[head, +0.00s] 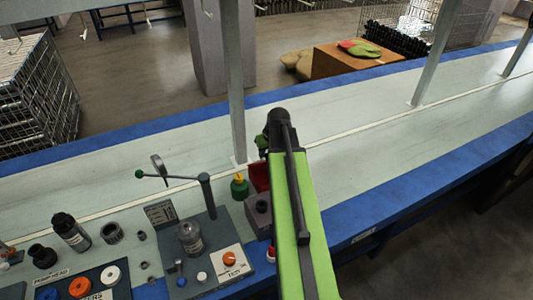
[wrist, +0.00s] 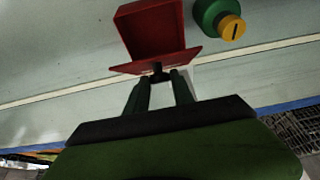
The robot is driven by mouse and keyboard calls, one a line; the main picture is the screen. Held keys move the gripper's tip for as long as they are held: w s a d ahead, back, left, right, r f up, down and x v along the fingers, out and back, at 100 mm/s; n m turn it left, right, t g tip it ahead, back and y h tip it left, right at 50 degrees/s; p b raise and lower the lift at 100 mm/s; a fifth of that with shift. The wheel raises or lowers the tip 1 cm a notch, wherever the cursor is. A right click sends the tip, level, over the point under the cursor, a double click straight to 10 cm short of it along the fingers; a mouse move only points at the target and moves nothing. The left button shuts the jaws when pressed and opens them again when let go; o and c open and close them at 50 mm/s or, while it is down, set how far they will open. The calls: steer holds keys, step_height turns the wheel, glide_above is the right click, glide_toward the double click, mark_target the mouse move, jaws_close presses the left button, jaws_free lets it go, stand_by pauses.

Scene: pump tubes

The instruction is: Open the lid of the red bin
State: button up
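The red bin (wrist: 152,22) is at the top of the wrist view. A thin red lid (wrist: 186,58) shows as a flat plate along its near side, with a small dark knob (wrist: 157,74) on it. I cannot tell how far the lid is raised. The two dark green fingers of my gripper (wrist: 161,82) reach to either side of the knob, with a gap between them lower down. Whether they press on the knob is unclear. In the head view, my green arm covers most of the bin (head: 258,176) and hides the fingertips.
A green bottle with a yellow cap (head: 239,187) stands just left of the bin. A grey fixture with a post and lever (head: 206,197) is farther left, with several pump parts beyond it. A pale upright post (head: 236,100) rises close behind. The bench right of my arm is clear.

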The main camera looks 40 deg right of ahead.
jaws_close()
stand_by(1.0)
